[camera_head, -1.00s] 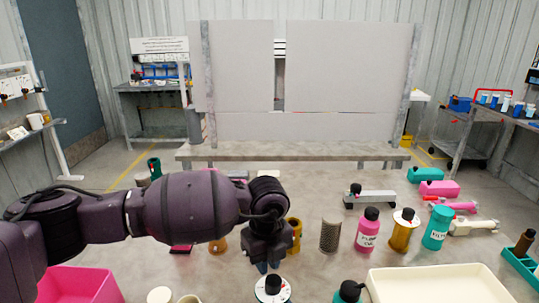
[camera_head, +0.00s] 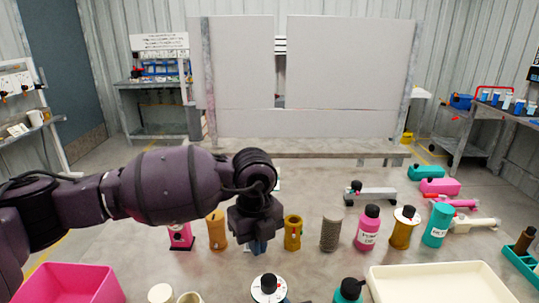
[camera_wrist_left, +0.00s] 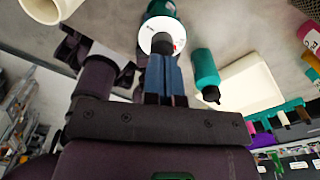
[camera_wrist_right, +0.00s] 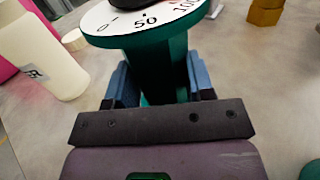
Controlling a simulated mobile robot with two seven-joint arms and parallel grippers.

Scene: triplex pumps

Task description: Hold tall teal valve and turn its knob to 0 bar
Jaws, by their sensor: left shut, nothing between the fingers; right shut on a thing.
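The tall teal valve has a white dial (camera_head: 268,290) with a black knob (camera_head: 268,283), at the bottom middle of the head view. In the right wrist view its teal body (camera_wrist_right: 160,65) stands between the blue fingers of my right gripper (camera_wrist_right: 158,78), which is shut on it. The dial there shows 0, 50 and 100; the knob is mostly cut off, and its pointer cannot be read. My left gripper (camera_head: 258,246) is shut and empty just behind the dial in the head view. In the left wrist view its blue fingertips (camera_wrist_left: 164,62) lie close to the knob (camera_wrist_left: 162,43); contact is unclear.
A teal bottle (camera_head: 348,291) with a black cap stands right of the valve. A cream tray (camera_head: 440,270) is further right and a pink bin (camera_head: 70,282) is at left. Yellow, grey and pink cylinders (camera_head: 330,235) stand in a row behind.

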